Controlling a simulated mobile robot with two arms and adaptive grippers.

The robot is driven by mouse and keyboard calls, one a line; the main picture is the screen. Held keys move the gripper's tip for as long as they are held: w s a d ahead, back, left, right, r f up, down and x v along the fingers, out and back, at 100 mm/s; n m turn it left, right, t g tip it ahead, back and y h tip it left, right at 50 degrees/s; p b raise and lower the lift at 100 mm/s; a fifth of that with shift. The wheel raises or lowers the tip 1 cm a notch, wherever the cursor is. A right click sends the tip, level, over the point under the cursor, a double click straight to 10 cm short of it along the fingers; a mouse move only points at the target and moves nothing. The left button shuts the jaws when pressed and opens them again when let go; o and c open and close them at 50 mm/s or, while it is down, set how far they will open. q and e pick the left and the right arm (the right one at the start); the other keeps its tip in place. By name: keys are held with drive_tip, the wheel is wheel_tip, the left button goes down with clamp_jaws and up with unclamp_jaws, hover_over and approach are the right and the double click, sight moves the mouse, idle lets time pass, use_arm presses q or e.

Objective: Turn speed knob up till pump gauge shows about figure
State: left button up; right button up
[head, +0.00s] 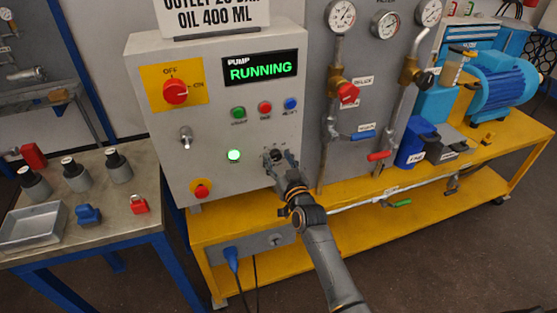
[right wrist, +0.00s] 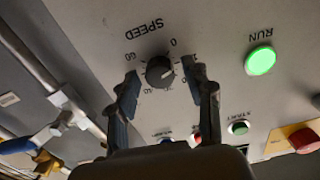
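The speed knob (right wrist: 159,72) is a dark round knob under the word SPEED, with a light pointer mark, on the grey control panel (head: 214,128). My right gripper (head: 281,157) is at the knob. In the right wrist view its two fingers (right wrist: 159,82) stand on either side of the knob, with a gap on each side, so it is open. In the head view the gripper mostly hides the knob. Several round gauges (head: 341,15) (head: 385,24) (head: 428,11) are at the top; which is the pump's, and their readings, I cannot tell. The display (head: 261,68) reads PUMP RUNNING. My left gripper is not in view.
A green RUN lamp (head: 234,155) is lit left of my gripper. A red emergency button (head: 201,188) and a red OFF/ON switch (head: 175,92) are on the panel. Pipes with red and blue valve handles (head: 363,135) stand to the right.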

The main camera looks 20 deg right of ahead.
clamp_jaws()
drive_tip(key=shift+m+p, duration=0.3)
drive_tip(key=shift+m, duration=1.1)
drive_tip(key=shift+o, duration=1.2)
unclamp_jaws()
drive_tip(key=s, duration=1.2)
drive_tip(key=shift+d, duration=0.25)
